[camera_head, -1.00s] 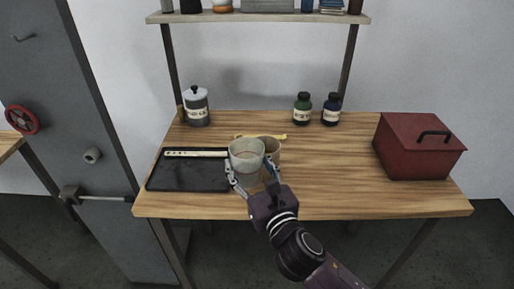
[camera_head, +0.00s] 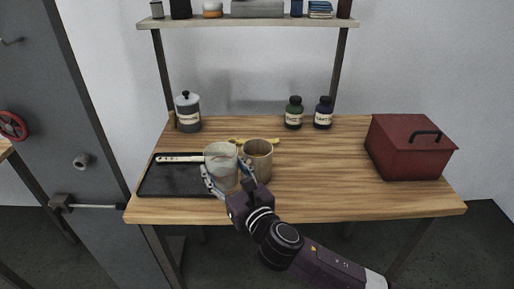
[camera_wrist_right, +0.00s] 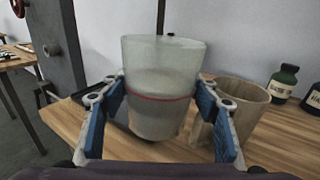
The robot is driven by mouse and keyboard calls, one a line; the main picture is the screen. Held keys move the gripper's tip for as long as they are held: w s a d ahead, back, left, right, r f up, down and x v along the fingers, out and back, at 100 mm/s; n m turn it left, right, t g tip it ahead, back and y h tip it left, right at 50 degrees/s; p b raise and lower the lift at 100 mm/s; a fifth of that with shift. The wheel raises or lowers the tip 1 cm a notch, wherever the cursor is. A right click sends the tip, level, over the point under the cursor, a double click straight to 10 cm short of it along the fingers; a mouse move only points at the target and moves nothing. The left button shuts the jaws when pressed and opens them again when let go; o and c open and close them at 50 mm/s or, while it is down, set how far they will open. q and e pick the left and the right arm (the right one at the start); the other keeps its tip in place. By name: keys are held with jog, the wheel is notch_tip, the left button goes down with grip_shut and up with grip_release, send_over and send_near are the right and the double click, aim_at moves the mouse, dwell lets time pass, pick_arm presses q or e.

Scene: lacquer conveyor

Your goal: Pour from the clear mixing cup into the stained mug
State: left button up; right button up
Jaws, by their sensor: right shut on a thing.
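My right gripper (camera_head: 225,170) is shut on the clear mixing cup (camera_head: 221,155), one finger on each side. The cup is translucent, close to upright, and in the right wrist view (camera_wrist_right: 163,75) it shows a red line and greyish contents. It is held in front of the tray's right part; the height of its base is hard to tell. The stained mug (camera_head: 258,160) is tan and stands on the table just right of the cup. In the right wrist view the mug (camera_wrist_right: 243,105) is partly hidden behind a finger. My left gripper is not in view.
A black tray (camera_head: 165,182) with a pale stick (camera_head: 180,158) lies at left. A yellow object (camera_head: 238,140) lies behind the cups. A lidded jar (camera_head: 187,112), green bottle (camera_head: 293,113) and blue bottle (camera_head: 324,112) stand behind. A red box (camera_head: 408,150) is at right. The front-right table is clear.

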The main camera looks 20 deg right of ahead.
aim_at(233, 149)
jog(key=shift+r, duration=0.15)
jog(key=shift+w+d+r+m+g+p, duration=0.3)
jog(key=shift+d+r+m+p, duration=0.2)
jog(key=shift+m, duration=0.35)
jog(key=shift+w+d+r+m+g+p, duration=0.15)
jog(key=shift+d+r+m+g+p, duration=0.25)
jog(key=shift+m, duration=0.45)
jog(key=shift+w+d+r+m+g+y+p, duration=0.2)
jog(key=shift+w+d+r+m+p, duration=0.2)
jog(key=shift+m, duration=0.3)
jog(key=shift+w+d+r+m+g+y+p, duration=0.1)
jog(key=shift+w+d+r+m+g+p, duration=0.15)
jog(key=shift+d+r+m, duration=0.35)
jog(key=shift+r+m+g, duration=0.1)
jog(key=shift+m+g, duration=0.15)
jog(key=shift+m, duration=0.25)
jog(key=shift+p, duration=0.3)
jog(key=shift+d+r+m, duration=0.1)
jog(key=shift+r+m, duration=0.1)
jog(key=shift+m, duration=0.2)
jog(key=shift+f+m+g+y, duration=0.25)
jog(key=shift+m+g+y, duration=0.15)
jog(key=shift+m, duration=0.3)
jog(key=shift+w+r+m+p, duration=0.1)
jog(key=shift+r+m+p, duration=0.4)
jog(key=shift+m+p, duration=0.1)
jog(key=shift+d+f+m+g+y, duration=0.15)
jog(key=shift+f+m+g+y, duration=0.1)
jog(key=shift+m+g+y, duration=0.25)
